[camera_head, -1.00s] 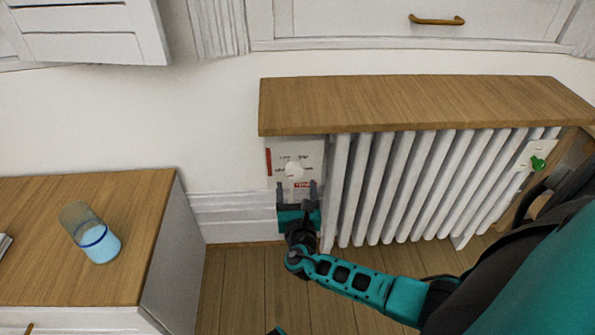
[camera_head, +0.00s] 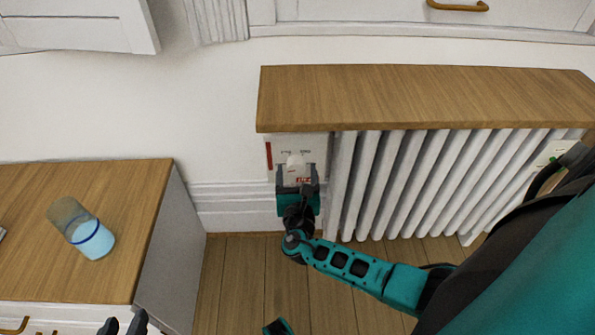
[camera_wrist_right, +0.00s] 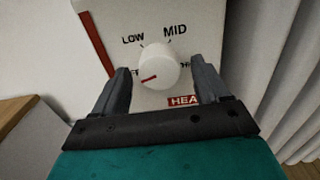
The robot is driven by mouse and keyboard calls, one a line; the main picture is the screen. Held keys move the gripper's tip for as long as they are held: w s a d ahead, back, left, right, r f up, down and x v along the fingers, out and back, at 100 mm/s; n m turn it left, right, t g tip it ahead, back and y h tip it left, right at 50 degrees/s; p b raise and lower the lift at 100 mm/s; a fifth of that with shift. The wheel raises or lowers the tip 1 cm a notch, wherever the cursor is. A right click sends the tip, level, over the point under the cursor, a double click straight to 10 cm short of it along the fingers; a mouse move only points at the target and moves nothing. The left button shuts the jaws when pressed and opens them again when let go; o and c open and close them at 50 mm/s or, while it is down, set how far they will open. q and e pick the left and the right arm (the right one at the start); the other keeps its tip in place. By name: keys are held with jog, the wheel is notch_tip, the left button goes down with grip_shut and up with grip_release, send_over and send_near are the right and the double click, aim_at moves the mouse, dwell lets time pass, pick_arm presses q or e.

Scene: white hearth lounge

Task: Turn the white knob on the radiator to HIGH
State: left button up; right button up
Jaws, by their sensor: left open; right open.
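The white knob (camera_wrist_right: 155,68) sits on the white control panel (camera_wrist_right: 150,20) at the radiator's left end. Its red mark points left and slightly down, near the partly covered OFF label. LOW and MID are readable above it; the label at its right is mostly hidden by a finger. My left gripper (camera_head: 124,326) is open and empty at the bottom edge.
The ribbed white radiator (camera_head: 430,180) stands right of the panel under a wooden shelf (camera_head: 420,95). A wooden-topped cabinet (camera_head: 130,200) at left carries a glass with blue liquid (camera_head: 85,232). Wooden floor lies open between cabinet and radiator.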

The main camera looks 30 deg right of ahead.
jog(key=c, duration=1.1)
jog(key=shift+o, duration=0.2)
